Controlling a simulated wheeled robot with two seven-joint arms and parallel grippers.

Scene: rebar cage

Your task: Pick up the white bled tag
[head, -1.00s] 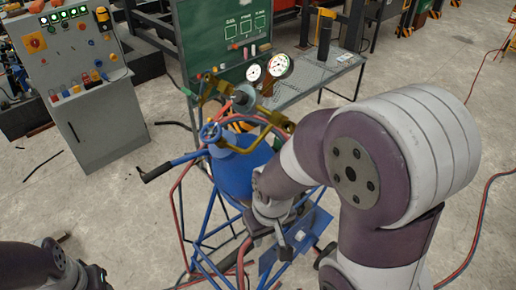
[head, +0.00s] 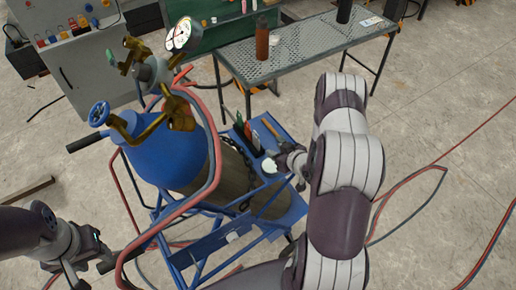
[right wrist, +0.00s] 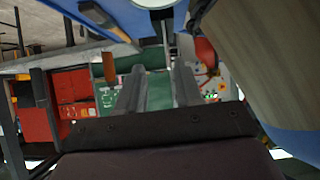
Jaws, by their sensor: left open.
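A small white round piece (head: 269,166), which looks like the white bled tag, sits at the blue tray of the cylinder cart, right of the cylinder. A white piece (right wrist: 155,3) also shows at the top edge of the right wrist view; I cannot tell for certain that it is the same one. My right gripper (head: 287,162) is just right of the white piece, its fingertips hard to make out. In the right wrist view its two fingers (right wrist: 158,82) stand apart with nothing between them. My left gripper (head: 88,270) is open at the lower left, away from the tag.
A blue-topped gas cylinder (head: 170,150) with brass valves and a gauge (head: 181,33) stands in the blue cart (head: 215,243). Red hoses (head: 213,150) loop around it. Tools stand in the tray. A perforated metal table (head: 300,47) is behind. The floor at right is mostly clear except for hoses.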

